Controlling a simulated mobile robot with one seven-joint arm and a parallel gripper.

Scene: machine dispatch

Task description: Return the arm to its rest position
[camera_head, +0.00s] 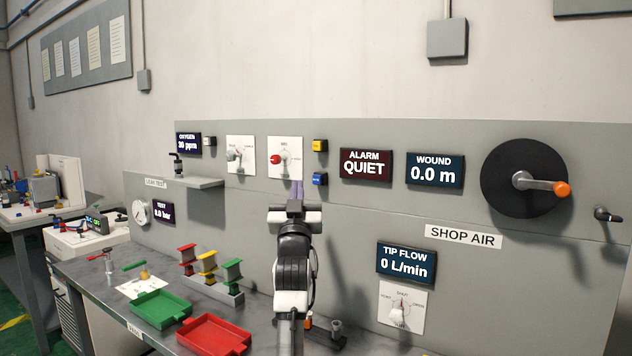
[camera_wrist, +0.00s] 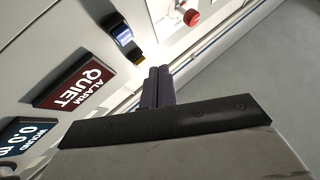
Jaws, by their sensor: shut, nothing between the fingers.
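My arm rises from the bottom centre of the head view in front of the grey panel (camera_head: 345,230). My gripper (camera_head: 297,188) points up and away toward the panel, just below a white dial plate with a red knob (camera_head: 277,159). In the wrist view my gripper (camera_wrist: 157,80) shows its two dark fingers together, with nothing between them. The red knob (camera_wrist: 191,17) lies beyond the fingertips there, apart from them. Whether the fingers touch the panel cannot be told.
A bench (camera_head: 95,275) at lower left carries a green tray (camera_head: 160,309), a red tray (camera_head: 213,335) and coloured spools (camera_head: 208,264). A shelf (camera_head: 195,184) juts from the panel. A crank reel (camera_head: 510,200) is at right. Displays (camera_head: 366,165) line the panel.

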